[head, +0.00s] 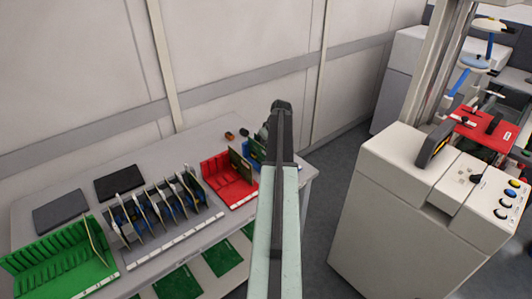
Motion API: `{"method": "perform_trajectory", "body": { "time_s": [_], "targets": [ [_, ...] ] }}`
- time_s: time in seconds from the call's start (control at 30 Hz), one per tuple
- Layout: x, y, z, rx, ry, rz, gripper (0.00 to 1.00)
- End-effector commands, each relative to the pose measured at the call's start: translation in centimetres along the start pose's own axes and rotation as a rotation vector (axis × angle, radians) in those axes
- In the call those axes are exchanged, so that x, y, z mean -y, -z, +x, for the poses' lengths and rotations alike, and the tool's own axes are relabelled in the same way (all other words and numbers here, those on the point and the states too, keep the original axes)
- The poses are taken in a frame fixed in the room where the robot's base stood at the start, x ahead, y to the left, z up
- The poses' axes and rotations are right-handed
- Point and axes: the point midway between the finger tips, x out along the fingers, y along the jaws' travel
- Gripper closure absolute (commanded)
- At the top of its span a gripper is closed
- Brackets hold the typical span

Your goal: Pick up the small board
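Several boards stand in racks on the grey table, and I cannot tell for sure which is the small board. An olive-brown board (240,163) stands upright at the right end of the red rack (228,190). Several thin boards (160,203) stand in a grey rack (176,247) left of it. One thin board (96,240) leans in the green rack (62,262) at the far left. My pale arm rises through the middle of the picture and hides part of a blue rack (254,152). My gripper is not visible; the arm hides whatever is behind it.
Two dark flat pads (60,213) (119,184) lie at the table's back left. A small orange item (229,135) lies near its back edge. Green boards (216,256) lie on a lower shelf. A white machine (410,215) stands at the right, with grey floor (335,190) between.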

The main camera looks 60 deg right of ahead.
Motion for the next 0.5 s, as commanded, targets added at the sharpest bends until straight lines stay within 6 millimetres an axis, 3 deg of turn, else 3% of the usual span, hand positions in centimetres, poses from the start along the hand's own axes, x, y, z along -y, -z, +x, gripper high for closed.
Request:
{"method": "perform_trajectory", "body": {
  "time_s": [0.13, 0.23, 0.5],
  "targets": [
    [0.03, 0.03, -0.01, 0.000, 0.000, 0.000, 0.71],
    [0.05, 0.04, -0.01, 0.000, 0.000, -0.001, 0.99],
    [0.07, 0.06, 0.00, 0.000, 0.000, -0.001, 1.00]
  ]
}}
